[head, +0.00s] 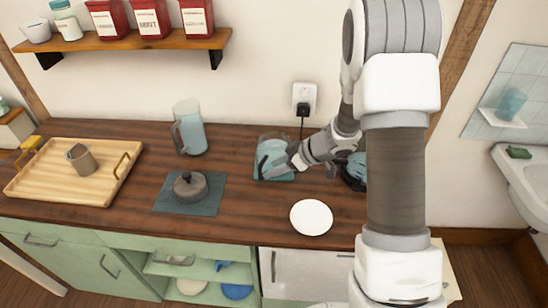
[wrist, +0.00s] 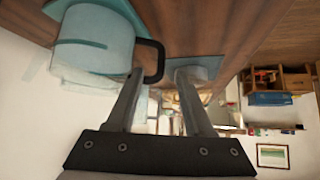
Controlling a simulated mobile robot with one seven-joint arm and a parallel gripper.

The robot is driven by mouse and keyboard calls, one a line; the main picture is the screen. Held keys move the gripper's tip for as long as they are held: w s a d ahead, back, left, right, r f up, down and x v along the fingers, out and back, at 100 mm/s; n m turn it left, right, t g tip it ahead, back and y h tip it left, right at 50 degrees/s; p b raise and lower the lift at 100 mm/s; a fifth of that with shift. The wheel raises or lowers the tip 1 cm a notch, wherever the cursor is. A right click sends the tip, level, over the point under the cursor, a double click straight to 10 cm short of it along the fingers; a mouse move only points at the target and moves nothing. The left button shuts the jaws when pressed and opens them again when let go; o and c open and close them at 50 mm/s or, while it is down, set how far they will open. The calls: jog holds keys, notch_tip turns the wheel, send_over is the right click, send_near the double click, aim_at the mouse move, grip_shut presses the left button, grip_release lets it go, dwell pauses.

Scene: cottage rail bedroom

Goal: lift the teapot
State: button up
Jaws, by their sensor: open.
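A pale blue vessel with a dark loop handle, which I take to be the teapot (head: 267,153), stands on a teal mat near the back of the wooden counter. In the wrist view the teapot (wrist: 97,38) shows upside down, with its handle toward the fingers. My gripper (head: 287,160) is at its right side and covers part of it. In the wrist view my gripper (wrist: 160,72) is open, and the handle's outer side appears between the fingertips. Whether they touch it I cannot tell. A grey lidded pot (head: 189,188) sits on another mat to the left.
A glass pitcher (head: 190,128) stands left of the teapot, near the wall. A white plate (head: 311,218) lies in front. A wooden tray (head: 60,182) with a grey cup is at far left. A dark object with a cord is partly behind my arm. The front counter edge is clear.

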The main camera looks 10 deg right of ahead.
aim_at(260, 177)
jog(key=b+x, duration=0.1)
jog(key=x, duration=0.6)
jog(key=shift+f, duration=0.35)
grip_shut()
dwell(1.1)
jog(key=shift+r, duration=0.1)
